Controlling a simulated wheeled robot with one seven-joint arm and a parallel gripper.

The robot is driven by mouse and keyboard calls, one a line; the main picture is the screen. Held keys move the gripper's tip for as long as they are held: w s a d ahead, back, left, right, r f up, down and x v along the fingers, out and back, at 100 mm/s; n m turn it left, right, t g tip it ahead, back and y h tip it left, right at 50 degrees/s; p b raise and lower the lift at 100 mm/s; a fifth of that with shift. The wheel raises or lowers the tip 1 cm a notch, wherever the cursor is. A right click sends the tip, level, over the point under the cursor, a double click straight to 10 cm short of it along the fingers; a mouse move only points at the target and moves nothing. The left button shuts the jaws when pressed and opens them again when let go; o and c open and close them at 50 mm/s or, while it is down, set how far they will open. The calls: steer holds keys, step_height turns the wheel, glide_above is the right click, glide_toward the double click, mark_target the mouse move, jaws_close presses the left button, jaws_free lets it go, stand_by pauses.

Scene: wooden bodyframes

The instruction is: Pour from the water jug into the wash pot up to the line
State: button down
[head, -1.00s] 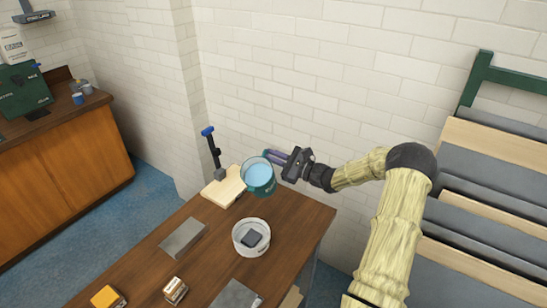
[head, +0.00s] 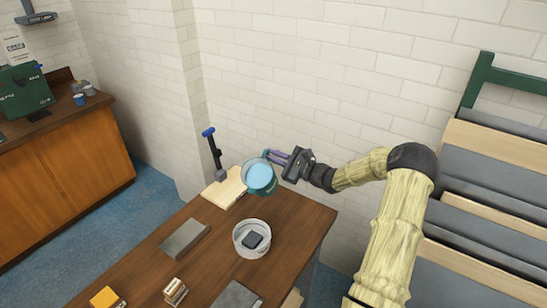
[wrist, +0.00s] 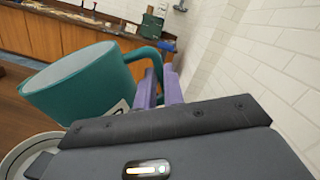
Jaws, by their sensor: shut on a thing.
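The water jug (head: 271,185) is teal with light blue water inside, and it is held in the air above the table, tilted. My gripper (head: 293,162) is shut on the jug's handle from the right. In the wrist view the jug (wrist: 85,88) is at the left, with its handle at the purple fingers (wrist: 160,88) of my gripper. The wash pot (head: 239,246) is a white round bowl on the table just below the jug, with a dark block inside. Its rim shows at the lower left of the wrist view (wrist: 12,160). I cannot make out a line in it.
A wooden board (head: 226,190) with a blue-topped upright tool (head: 213,150) stands behind the pot. A grey block (head: 185,238), a yellow block (head: 104,298) and a small box (head: 175,291) lie on the table (head: 285,210). A brick wall rises behind.

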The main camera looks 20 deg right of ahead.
steer(key=shift+a+r+n+b, duration=0.15)
steer(key=shift+r+n+b, duration=0.15)
steer(key=shift+r+n, duration=0.4)
stand_by(0.7)
steer(key=shift+s, duration=0.1)
steer(key=shift+s+r, duration=0.1)
steer(key=shift+s, duration=0.1)
steer(key=shift+n+y, duration=0.3)
steer(key=shift+w+a, duration=0.1)
steer(key=shift+s+a+r+n+b, duration=0.15)
steer(key=shift+s+r+n+b, duration=0.1)
steer(key=shift+r+n+b, duration=0.35)
stand_by(0.5)
steer(key=shift+s+a+r+n+g+y+b, duration=0.15)
steer(key=shift+s+a+r+n+y+b, duration=0.25)
steer(key=shift+n+b, duration=0.55)
steer(key=shift+s+a+r+n+g+y+b, duration=0.25)
steer(key=shift+s+r+n+b, duration=0.25)
steer(key=shift+n+b, duration=0.45)
stand_by(2.9)
